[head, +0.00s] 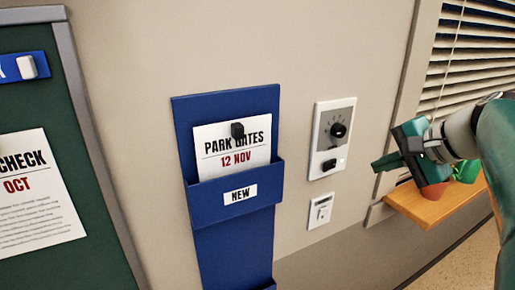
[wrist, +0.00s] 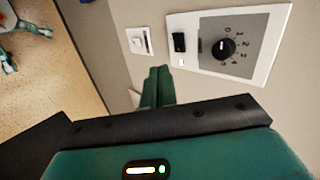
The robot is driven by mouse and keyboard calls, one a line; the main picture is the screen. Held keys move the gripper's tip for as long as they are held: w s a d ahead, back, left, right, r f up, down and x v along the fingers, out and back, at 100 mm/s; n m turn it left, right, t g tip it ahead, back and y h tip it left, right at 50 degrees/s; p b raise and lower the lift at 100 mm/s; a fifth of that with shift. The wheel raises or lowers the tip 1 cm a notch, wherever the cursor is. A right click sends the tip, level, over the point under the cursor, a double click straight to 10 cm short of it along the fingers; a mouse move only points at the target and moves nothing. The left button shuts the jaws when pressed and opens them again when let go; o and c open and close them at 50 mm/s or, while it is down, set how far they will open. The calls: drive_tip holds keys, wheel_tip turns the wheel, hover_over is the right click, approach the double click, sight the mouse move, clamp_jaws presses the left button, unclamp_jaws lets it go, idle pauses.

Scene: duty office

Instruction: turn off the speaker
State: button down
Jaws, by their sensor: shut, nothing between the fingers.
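A white wall panel with a grey face (head: 334,138) is right of the blue rack; it also shows in the wrist view (wrist: 274,40). It carries a round black knob (head: 338,130) with a numbered scale, seen in the wrist view (wrist: 224,48). A small black switch (head: 329,165) is below the knob; it also shows in the wrist view (wrist: 179,42). I cannot tell the knob's setting for certain. No separate speaker shows. My gripper (head: 378,165) is shut and empty, right of the panel; its green fingers (wrist: 158,82) show below the panel in the wrist view, apparently not touching it.
A smaller white wall plate (head: 320,211) is under the panel, also in the wrist view (wrist: 139,41). A blue rack (head: 235,230) holds a notice (head: 230,155). A green board (head: 30,95) is at left. A wooden sill (head: 440,205) and window blinds (head: 475,50) are at right.

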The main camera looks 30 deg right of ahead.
sight(327, 171)
drive_tip(key=x, duration=0.4)
drive_tip(key=w+r+x, duration=0.1)
drive_tip(key=x, duration=0.3)
drive_tip(key=r+x, duration=0.1)
drive_tip(key=x, duration=0.3)
drive_tip(key=shift+w+a, duration=0.1)
drive_tip(key=shift+w, duration=0.35)
